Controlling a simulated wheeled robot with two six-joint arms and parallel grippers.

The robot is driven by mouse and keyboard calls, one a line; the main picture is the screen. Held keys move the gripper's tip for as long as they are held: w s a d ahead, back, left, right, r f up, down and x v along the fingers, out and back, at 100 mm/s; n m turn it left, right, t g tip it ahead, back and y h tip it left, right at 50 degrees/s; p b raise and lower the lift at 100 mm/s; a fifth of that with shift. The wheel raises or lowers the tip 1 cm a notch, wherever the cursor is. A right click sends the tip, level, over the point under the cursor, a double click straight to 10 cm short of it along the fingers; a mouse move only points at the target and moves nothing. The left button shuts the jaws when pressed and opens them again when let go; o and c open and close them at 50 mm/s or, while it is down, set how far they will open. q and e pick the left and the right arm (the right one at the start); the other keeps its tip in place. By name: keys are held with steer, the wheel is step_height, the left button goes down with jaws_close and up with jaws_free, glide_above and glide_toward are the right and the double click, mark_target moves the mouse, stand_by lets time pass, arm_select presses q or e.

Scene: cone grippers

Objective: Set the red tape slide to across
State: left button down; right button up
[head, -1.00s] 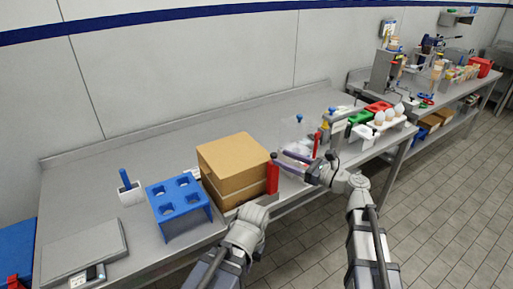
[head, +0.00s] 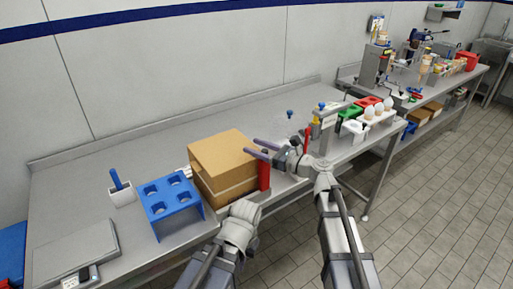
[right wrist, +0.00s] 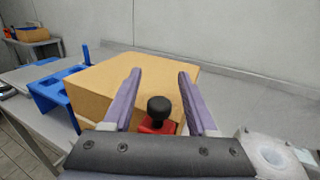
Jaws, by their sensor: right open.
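The red tape slide (head: 264,175) stands upright against the right front corner of the cardboard box (head: 225,160). In the right wrist view its red part (right wrist: 158,127) shows low in the middle, with a black round knob (right wrist: 160,107) on top. My right gripper (head: 254,147) is open, its purple fingers pointing left over the box's right edge, close to the slide's top. In the right wrist view the knob appears between the fingers (right wrist: 160,85), with a gap on each side. My left arm shows in front of the box; its gripper fingers are not visible.
A blue rack (head: 172,196) with holes, a white holder (head: 121,194) with a blue-handled item and a scale (head: 75,255) stand to the left. Right of the box are a second red upright piece (head: 307,138) and coloured holders (head: 352,127) with egg-like items.

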jaws_close()
stand_by(0.3)
stand_by(1.1)
